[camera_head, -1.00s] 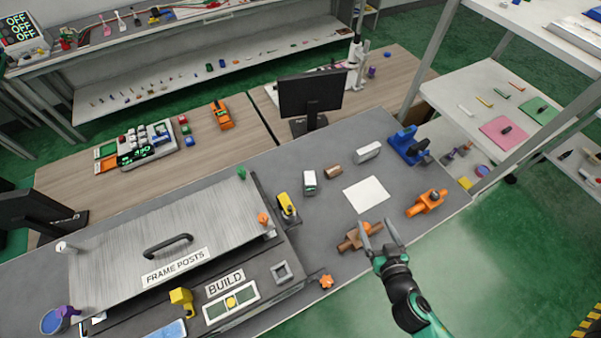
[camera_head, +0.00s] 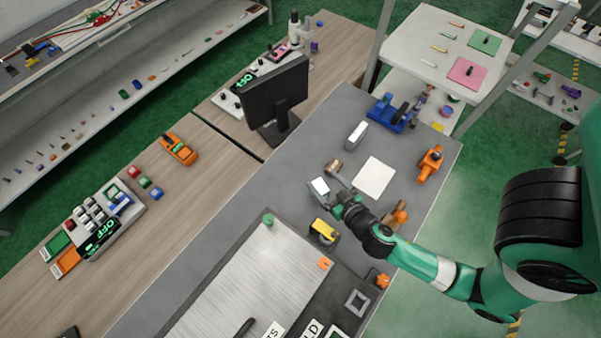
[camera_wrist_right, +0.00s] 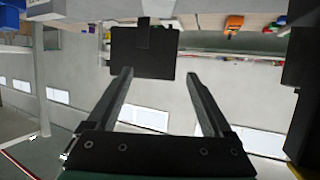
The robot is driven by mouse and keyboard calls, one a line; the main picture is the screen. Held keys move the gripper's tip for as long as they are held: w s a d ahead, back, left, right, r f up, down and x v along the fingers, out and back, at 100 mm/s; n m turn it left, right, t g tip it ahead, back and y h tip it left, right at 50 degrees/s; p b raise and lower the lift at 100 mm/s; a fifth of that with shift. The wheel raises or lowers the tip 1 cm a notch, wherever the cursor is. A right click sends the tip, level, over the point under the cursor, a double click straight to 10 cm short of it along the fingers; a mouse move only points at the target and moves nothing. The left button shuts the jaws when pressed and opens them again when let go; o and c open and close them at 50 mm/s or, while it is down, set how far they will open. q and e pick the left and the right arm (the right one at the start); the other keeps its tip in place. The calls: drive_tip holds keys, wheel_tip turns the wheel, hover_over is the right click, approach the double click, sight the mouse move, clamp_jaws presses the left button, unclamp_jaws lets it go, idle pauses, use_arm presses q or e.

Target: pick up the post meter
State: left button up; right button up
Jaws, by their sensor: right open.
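I cannot tell for certain which object is the post meter. A small white-faced box (camera_head: 320,186) stands on the grey bench, partly covered by my right gripper. A yellow-and-black device (camera_head: 324,232) stands nearer the frame-posts panel. My right gripper (camera_head: 324,181) overlaps the white box in the head view; the height between them is unclear. In the right wrist view, the right gripper (camera_wrist_right: 158,76) has its two fingers wide apart with nothing between them, and the black monitor (camera_wrist_right: 142,52) is beyond, upside down. My left gripper is not in view.
A brown cylinder (camera_head: 334,165), a white sheet (camera_head: 374,177) and a white block (camera_head: 356,134) lie close by. An orange fixture (camera_head: 430,163) and a blue fixture (camera_head: 393,113) stand farther right.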

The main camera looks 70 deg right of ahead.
sight(326, 194)
drive_tip(key=f+b, duration=0.2)
drive_tip(key=f, duration=0.1)
drive_tip(key=s+f+b, duration=0.1)
drive_tip(key=f+b, duration=0.4)
drive_tip(key=f, duration=0.1)
drive_tip(key=shift+s+f+b, duration=0.35)
drive_tip(key=shift+s+b, duration=0.05)
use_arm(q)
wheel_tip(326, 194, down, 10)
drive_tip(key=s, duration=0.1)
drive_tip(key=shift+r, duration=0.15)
use_arm(e)
drive_tip(key=shift+w, duration=0.1)
drive_tip(key=shift+w+d+f+p, duration=0.15)
drive_tip(key=shift+w+d+p, duration=0.3)
drive_tip(key=shift+w, duration=0.1)
drive_tip(key=x, duration=0.6)
drive_tip(key=shift+a+f+p, duration=0.1)
drive_tip(key=shift+p, duration=0.25)
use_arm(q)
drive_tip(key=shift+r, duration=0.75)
use_arm(e)
clamp_jaws()
